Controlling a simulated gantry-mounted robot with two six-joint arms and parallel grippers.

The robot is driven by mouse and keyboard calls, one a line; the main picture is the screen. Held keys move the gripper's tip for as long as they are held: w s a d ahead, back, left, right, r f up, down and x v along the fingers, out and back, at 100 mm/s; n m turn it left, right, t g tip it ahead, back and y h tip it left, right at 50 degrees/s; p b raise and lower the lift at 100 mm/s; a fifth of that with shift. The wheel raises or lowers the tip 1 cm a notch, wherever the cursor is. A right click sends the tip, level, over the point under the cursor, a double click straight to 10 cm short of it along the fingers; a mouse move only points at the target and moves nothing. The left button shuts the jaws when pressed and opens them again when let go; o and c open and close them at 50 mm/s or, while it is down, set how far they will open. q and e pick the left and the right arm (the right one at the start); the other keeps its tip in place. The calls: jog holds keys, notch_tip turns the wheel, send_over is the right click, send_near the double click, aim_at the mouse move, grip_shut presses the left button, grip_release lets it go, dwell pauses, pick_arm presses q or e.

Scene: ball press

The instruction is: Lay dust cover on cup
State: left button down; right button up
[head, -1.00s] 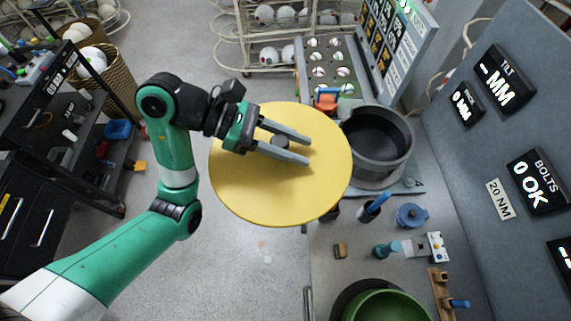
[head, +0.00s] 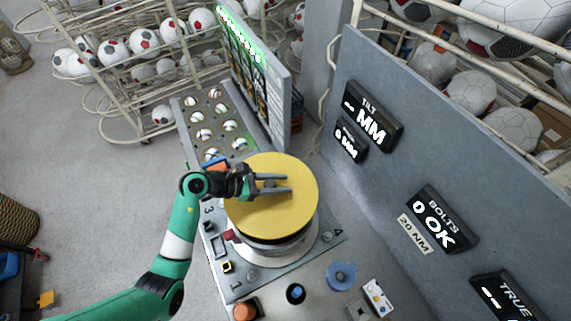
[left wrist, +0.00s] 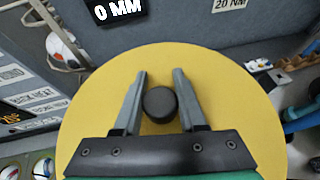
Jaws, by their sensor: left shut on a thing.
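The dust cover is a flat yellow disc (head: 270,222) with a black knob at its middle; the knob shows well in the left wrist view (left wrist: 160,104). My left gripper (head: 288,184) is shut on this knob, its two grey fingers on either side. The disc looks about level and lies over the grey cup (head: 272,247), hiding its mouth. Only the cup's lower front side and base show below the disc. I cannot tell whether disc and rim touch. My right gripper is not in view.
A tray of balls (head: 205,125) and an upright lit panel (head: 255,75) stand behind the cup. A grey wall with displays (head: 440,218) rises at the right. A blue round part (head: 341,275) and an orange knob (head: 245,310) sit in front on the bench.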

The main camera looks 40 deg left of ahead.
aim_at(279, 197)
pick_arm(q)
jog(key=shift+d+f, duration=0.15)
jog(key=shift+f, duration=0.6)
jog(key=shift+s+f, duration=0.15)
jog(key=shift+s, duration=0.05)
jog(key=shift+s+d, duration=0.2)
jog(key=shift+s, duration=0.15)
jog(key=shift+p, duration=0.3)
jog(key=shift+f+b, duration=1.1)
jog(key=shift+f, duration=0.3)
jog(key=shift+f+b, duration=0.65)
jog(key=shift+f, duration=0.25)
jog(key=shift+c, duration=2)
grip_release()
jog(key=shift+a, duration=0.1)
